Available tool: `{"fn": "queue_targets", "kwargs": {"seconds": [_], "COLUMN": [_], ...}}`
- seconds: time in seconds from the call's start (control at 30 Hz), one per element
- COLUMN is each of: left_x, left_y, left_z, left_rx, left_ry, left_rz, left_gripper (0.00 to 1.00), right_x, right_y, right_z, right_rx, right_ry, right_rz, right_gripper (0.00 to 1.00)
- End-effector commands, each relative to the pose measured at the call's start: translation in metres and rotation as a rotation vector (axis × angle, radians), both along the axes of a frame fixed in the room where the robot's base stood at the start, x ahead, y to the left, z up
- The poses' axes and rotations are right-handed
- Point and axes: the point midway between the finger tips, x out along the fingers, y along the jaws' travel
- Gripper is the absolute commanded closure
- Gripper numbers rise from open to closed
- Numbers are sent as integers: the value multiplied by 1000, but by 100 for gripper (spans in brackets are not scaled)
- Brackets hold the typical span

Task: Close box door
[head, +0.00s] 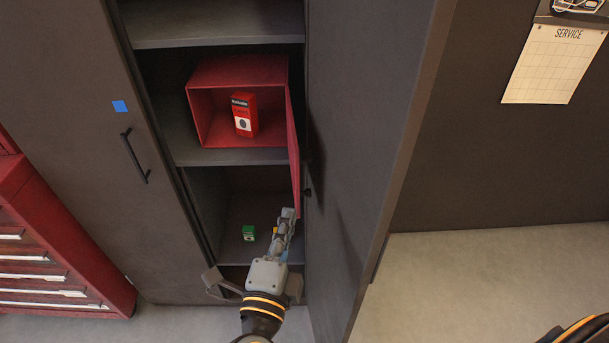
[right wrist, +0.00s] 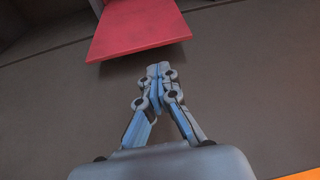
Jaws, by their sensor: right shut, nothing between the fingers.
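The red box (head: 241,73) sits on a middle shelf of the open cabinet. Its front is open, and a red and white carton (head: 244,115) stands inside. The box door (head: 293,150) hangs at the box's right side, swung out toward me and seen almost edge-on. In the right wrist view the red door (right wrist: 135,28) shows above and beyond the fingertips. My right gripper (head: 289,215) is shut and empty, just below the door's lower end. In the right wrist view its fingertips (right wrist: 158,72) are together, and a small gap to the door seems to show. My left gripper is not in view.
The right cabinet door (head: 375,130) stands open close to the right of my gripper. The left cabinet door (head: 70,120) is at the left. A small green box (head: 248,233) sits on the lower shelf. A red drawer chest (head: 60,250) stands at far left.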

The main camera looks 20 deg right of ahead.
Motion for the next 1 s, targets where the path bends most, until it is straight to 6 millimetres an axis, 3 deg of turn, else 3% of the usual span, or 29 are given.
{"fn": "queue_targets", "kwargs": {"seconds": [0.17, 0.7, 1.0], "left_x": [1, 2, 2], "left_y": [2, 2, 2], "left_z": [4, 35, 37], "left_rx": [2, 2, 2], "left_ry": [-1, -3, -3], "left_rz": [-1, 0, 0], "left_gripper": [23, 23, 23], "right_x": [-5, 68, 78], "right_y": [-9, -51, -58], "right_z": [11, 12, 9], "right_rx": [100, 97, 99], "right_ry": [17, 16, 17], "right_rz": [-23, -24, -23], "right_gripper": [100, 100, 100]}}
